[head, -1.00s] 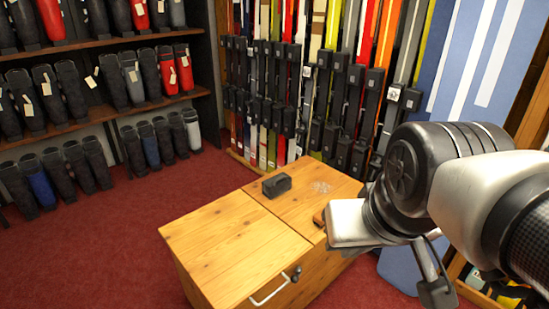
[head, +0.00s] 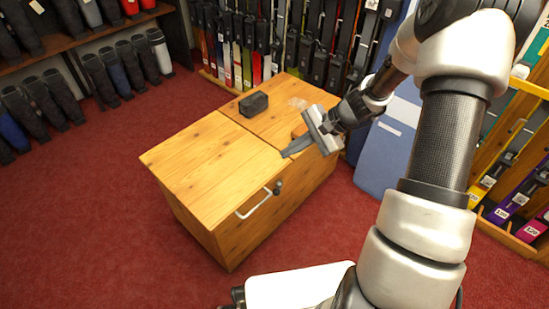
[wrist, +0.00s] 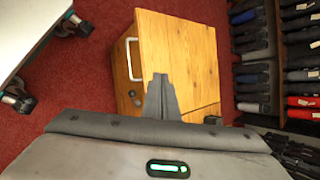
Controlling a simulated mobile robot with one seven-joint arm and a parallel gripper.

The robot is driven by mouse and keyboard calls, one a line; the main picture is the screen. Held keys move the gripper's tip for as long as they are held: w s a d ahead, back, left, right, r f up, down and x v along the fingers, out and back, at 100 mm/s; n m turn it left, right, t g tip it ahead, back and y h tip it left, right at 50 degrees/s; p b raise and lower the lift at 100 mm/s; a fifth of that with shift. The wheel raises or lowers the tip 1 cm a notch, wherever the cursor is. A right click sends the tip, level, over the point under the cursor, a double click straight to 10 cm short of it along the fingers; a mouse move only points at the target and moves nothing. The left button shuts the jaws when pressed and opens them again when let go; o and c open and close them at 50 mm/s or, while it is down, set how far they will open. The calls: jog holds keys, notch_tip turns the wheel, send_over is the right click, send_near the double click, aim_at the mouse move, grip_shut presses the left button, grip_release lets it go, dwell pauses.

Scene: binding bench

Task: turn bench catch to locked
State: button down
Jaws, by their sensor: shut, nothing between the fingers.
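The wooden bench (head: 225,165) stands on the red carpet with its front face toward me. The bench catch is a small dark knob (head: 277,188) on the upper front face, at the right end of a pale bar handle (head: 252,208). The wrist view also shows the dark catch (wrist: 138,99). I cannot tell which way the catch is turned. My gripper (head: 286,154) is shut and empty. In the head view its tips appear above and slightly right of the catch, apart from it. In the wrist view the fingers (wrist: 160,80) overlap the bench picture beside the catch.
Skis in a rack (head: 270,50) stand behind, and boots on shelves (head: 105,65) are at the left. Open carpet (head: 90,220) lies left of the bench.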

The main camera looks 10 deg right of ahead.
jog(key=d+f+m+t, duration=0.2)
jog(key=f+m, duration=0.6)
jog(key=f, duration=0.8)
jog(key=s+d+f+m+t+p, duration=0.1)
jog(key=d+f+m+t, duration=0.2)
jog(key=f+m, duration=0.6)
notch_tip(320, 180, down, 8)
jog(key=shift+s+d+r+t, duration=0.2)
jog(key=shift+r+t, duration=0.05)
jog(key=shift+t, duration=0.45)
